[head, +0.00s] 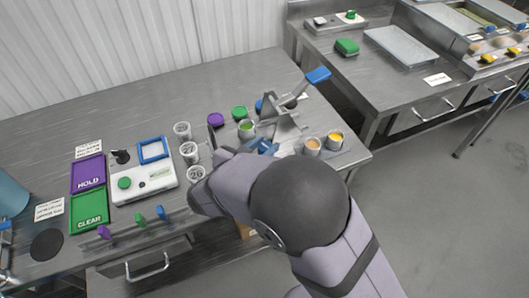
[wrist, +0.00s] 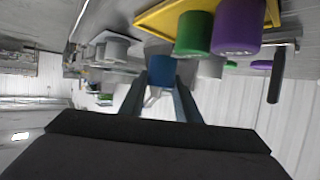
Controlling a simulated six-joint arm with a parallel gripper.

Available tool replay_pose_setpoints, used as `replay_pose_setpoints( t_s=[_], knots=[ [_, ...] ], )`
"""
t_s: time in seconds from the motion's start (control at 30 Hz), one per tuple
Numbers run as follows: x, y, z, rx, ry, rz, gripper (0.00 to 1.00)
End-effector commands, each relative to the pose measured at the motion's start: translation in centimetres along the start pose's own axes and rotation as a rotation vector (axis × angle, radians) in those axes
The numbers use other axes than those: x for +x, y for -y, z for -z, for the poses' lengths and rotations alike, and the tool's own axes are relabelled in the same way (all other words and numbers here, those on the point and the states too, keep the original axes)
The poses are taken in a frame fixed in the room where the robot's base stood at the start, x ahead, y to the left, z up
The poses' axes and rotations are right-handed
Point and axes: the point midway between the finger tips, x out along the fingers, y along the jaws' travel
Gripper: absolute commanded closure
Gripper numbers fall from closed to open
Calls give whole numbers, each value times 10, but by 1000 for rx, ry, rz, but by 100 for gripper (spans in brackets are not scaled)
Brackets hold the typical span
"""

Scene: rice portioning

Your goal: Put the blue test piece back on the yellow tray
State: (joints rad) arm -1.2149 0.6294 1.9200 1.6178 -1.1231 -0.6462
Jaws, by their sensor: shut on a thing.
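In the wrist view, which appears upside down, my gripper (wrist: 163,88) is shut on the blue test piece (wrist: 161,70), a small blue block between the fingertips. The yellow tray (wrist: 165,20) shows at the top of that view, with a green piece (wrist: 194,33) and a purple piece (wrist: 238,27) on it. The blue piece appears apart from these two, beside the tray's edge; its height relative to the tray is hard to tell. In the head view my arm hides the tray and most of my gripper.
In the head view, a scale (head: 144,184), white cups (head: 189,152), and purple (head: 84,175) and green (head: 90,211) mats occupy the left of the steel table. A metal press with a blue handle (head: 318,75) and filled cups (head: 312,146) stand close to my arm.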

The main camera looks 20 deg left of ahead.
Motion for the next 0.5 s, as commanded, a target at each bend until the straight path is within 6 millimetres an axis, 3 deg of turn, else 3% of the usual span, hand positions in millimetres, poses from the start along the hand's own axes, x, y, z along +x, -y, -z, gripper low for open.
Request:
replay_pose_setpoints(
  t_s=[0.2,0.5],
  knots=[
    [10,0,-24,-4,1,-1,97],
    [12,0,-28,-1,0,1,97]
  ],
)
